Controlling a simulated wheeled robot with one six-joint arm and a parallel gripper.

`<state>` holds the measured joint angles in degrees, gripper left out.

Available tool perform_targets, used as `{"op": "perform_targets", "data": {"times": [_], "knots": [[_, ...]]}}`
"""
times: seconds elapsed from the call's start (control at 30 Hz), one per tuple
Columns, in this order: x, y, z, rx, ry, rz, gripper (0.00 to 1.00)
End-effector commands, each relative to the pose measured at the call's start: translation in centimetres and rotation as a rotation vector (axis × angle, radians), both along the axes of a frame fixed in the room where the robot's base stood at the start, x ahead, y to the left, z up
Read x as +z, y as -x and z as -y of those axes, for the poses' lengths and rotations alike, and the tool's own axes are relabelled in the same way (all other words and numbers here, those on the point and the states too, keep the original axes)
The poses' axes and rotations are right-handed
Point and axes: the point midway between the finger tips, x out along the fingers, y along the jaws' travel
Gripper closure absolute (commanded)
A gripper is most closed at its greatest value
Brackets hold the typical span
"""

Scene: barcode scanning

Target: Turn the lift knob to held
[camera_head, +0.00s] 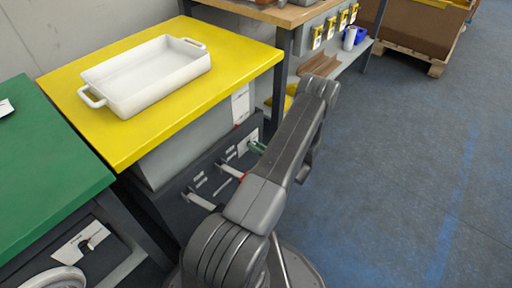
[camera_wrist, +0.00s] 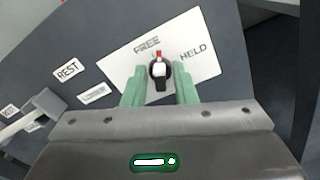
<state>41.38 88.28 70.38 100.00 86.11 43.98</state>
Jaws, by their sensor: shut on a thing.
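The lift knob (camera_wrist: 159,72) is a small black knob with a white and red mark, on a white plate (camera_wrist: 203,70) lettered FREE and HELD. Its red mark points up in the wrist view, just right of the word FREE and left of HELD. My gripper (camera_wrist: 159,88) has its green fingers on both sides of the knob and is shut on it. In the head view my gripper (camera_head: 257,147) is at the dark panel under the yellow table, and the knob is hidden there.
A lever (camera_wrist: 40,108) sticks out left of the knob, near a REST label (camera_wrist: 68,70). The head view shows white-handled levers (camera_head: 201,201) on the same panel. A white tray (camera_head: 150,75) stands on the yellow tabletop (camera_head: 245,62).

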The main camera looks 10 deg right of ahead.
Motion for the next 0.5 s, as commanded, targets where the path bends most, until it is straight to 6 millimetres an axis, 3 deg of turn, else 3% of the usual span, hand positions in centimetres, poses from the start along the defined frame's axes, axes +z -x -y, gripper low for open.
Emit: {"op": "perform_targets", "data": {"times": [0.5], "knots": [[-0.18, -0.07, 0.11, 0.001, -0.277, -0.217, 0.97]]}}
